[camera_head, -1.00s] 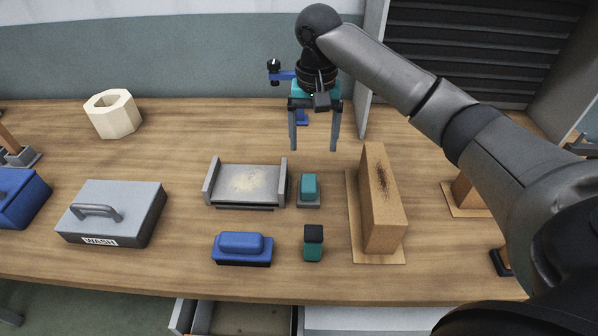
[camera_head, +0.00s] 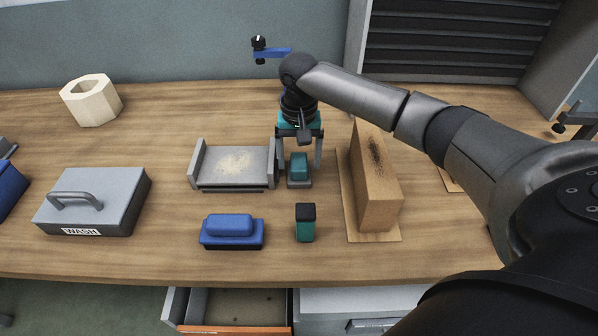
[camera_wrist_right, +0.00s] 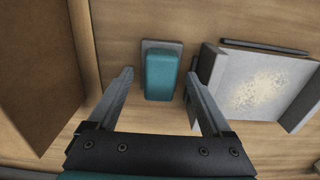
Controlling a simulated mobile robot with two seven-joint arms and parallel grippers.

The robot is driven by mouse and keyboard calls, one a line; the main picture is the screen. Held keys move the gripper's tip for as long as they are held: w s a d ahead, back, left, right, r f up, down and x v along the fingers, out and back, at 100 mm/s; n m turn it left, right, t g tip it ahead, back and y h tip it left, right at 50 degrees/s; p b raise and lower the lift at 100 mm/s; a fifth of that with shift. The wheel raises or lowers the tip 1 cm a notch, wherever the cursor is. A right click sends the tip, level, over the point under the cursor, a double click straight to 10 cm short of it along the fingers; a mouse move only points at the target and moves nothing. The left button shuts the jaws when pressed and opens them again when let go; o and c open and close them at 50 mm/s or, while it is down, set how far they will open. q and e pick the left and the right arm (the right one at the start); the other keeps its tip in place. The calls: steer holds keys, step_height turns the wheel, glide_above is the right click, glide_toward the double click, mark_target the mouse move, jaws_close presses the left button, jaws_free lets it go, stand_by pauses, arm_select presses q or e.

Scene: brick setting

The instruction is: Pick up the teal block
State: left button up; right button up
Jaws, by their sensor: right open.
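The teal block (camera_head: 299,163) stands on a small grey base (camera_head: 299,183) in the middle of the table. It also shows in the right wrist view (camera_wrist_right: 160,77), upright in the picture and unobstructed. My right gripper (camera_head: 298,168) is open and empty, pointing down at the block from behind. In the right wrist view its fingertips (camera_wrist_right: 160,84) lie to either side of the block with a gap on each side. I cannot tell exactly how far above the table the tips are. My left gripper is not in view.
A grey tray (camera_head: 195,163) with raised sides is close left of the block; a wooden upright (camera_head: 373,190) stands right. A grey WASH box (camera_head: 125,200) is further left.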

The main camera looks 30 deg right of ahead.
mark_target(299, 161)
step_height(299, 161, down, 2)
steer(key=shift+f, duration=0.1)
steer(key=c, duration=1.3)
step_height(299, 161, up, 20)
steer(key=p, duration=0.4)
